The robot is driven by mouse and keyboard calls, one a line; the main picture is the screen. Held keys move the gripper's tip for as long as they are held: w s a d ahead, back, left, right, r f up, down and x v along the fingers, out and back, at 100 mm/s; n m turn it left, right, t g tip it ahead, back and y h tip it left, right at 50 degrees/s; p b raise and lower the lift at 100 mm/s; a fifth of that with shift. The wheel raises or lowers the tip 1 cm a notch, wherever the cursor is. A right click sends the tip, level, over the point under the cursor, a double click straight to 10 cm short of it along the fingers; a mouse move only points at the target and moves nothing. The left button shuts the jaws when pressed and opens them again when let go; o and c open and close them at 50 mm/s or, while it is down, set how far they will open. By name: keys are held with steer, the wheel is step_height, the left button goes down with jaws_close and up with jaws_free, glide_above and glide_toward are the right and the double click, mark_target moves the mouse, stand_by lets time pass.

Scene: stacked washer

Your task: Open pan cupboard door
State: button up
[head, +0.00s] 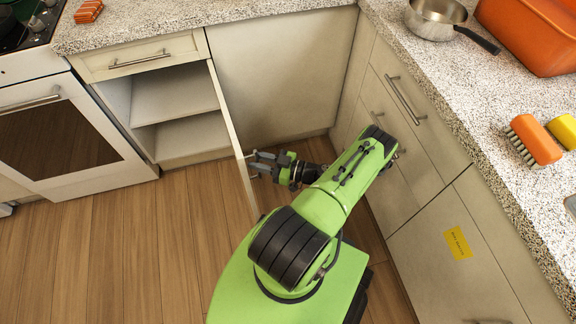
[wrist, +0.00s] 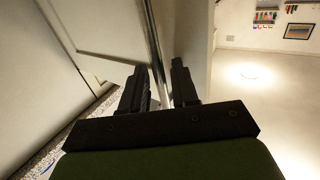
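A cream cupboard door (head: 233,135) below the drawer at the left stands swung well open, seen nearly edge-on. Its shelves (head: 175,95) show and look empty. My gripper (head: 262,165) is at the right side of this door, close to it. In the wrist view my gripper (wrist: 160,88) has its two dark fingers apart. A thin upright metal bar (wrist: 155,45), which looks like the door's handle, runs down between them. I cannot tell whether the fingers touch it. No pan shows inside the cupboard.
An oven (head: 60,135) stands left of the open cupboard. Drawers (head: 405,100) and a cabinet with a yellow note (head: 458,242), its text unreadable, line the right side near my arm. A saucepan (head: 435,18) stands on the counter. The wooden floor (head: 130,245) at the left is clear.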

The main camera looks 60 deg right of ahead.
steer(key=v, duration=1.5)
